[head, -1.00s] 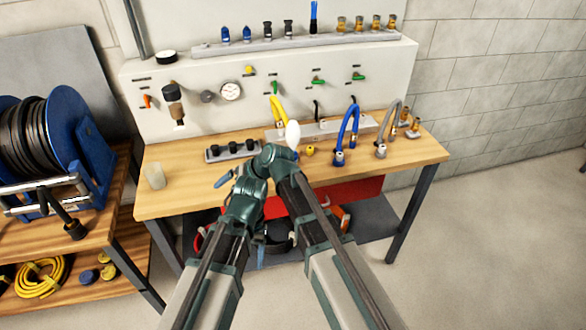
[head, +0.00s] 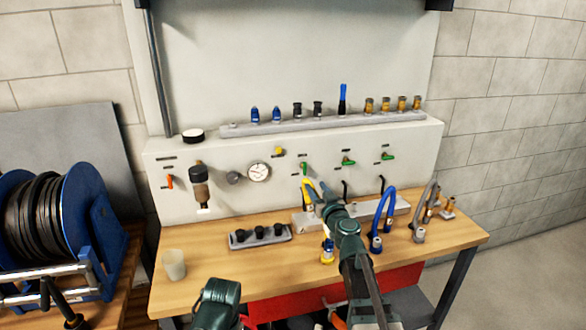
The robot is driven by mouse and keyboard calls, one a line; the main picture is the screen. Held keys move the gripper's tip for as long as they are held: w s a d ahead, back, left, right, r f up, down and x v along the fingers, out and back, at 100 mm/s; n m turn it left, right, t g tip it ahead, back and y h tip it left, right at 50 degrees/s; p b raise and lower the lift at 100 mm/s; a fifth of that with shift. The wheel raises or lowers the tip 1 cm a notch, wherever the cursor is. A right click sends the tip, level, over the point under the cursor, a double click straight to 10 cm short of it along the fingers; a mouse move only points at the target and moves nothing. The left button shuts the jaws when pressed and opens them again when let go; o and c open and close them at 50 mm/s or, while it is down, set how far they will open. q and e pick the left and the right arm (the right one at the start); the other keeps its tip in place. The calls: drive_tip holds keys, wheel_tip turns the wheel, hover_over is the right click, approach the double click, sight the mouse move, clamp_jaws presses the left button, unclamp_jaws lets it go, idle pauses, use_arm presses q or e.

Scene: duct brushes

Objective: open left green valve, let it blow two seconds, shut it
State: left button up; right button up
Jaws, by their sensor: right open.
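The left green valve (head: 304,168) is on the pale panel, with its small green handle roughly upright. The two other green valves, the middle one (head: 347,160) and the right one (head: 387,156), have level handles. My right gripper (head: 325,190) is open, just below and right of the left green valve, in front of the panel. It appears apart from the handle; its fingers are small and partly hidden by my wrist.
A round gauge (head: 259,172), a red valve (head: 169,182) and a yellow knob (head: 279,151) are left of the green valves. Blue (head: 388,205) and grey (head: 430,195) hoses stand at right. A dark-socketed block (head: 260,235) and cup (head: 174,265) are on the bench.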

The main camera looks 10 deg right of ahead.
sight(305, 166)
drive_tip(key=w, duration=1.4)
drive_tip(key=shift+d, duration=0.1)
drive_tip(key=shift+s, duration=0.1)
clamp_jaws()
